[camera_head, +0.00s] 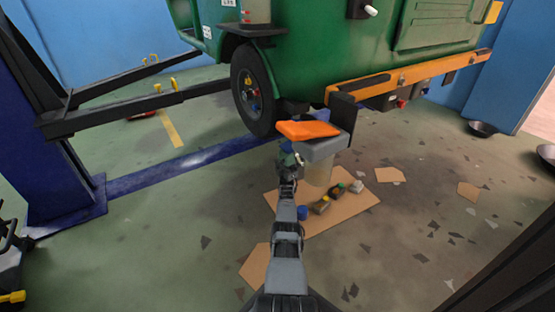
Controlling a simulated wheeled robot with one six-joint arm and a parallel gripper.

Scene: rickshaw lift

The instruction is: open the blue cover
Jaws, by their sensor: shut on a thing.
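My arm reaches up the middle of the head view, and my gripper (287,158) is at its far end, just left of a grey block (322,150). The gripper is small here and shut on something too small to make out. A dark bluish patch shows at its tip, and I cannot tell whether this is the blue cover. An orange piece (308,130) lies on top of the grey block. A pale, see-through vessel (318,172) is under the block. A small blue thing (302,212) is lower, on the cardboard.
A green rickshaw (345,45) with an orange lower rail (400,76) is raised behind my gripper, its black wheel (253,88) close by. Several bottles (335,192) stand or lie on the cardboard (345,212). A blue lift post (40,130) is left.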

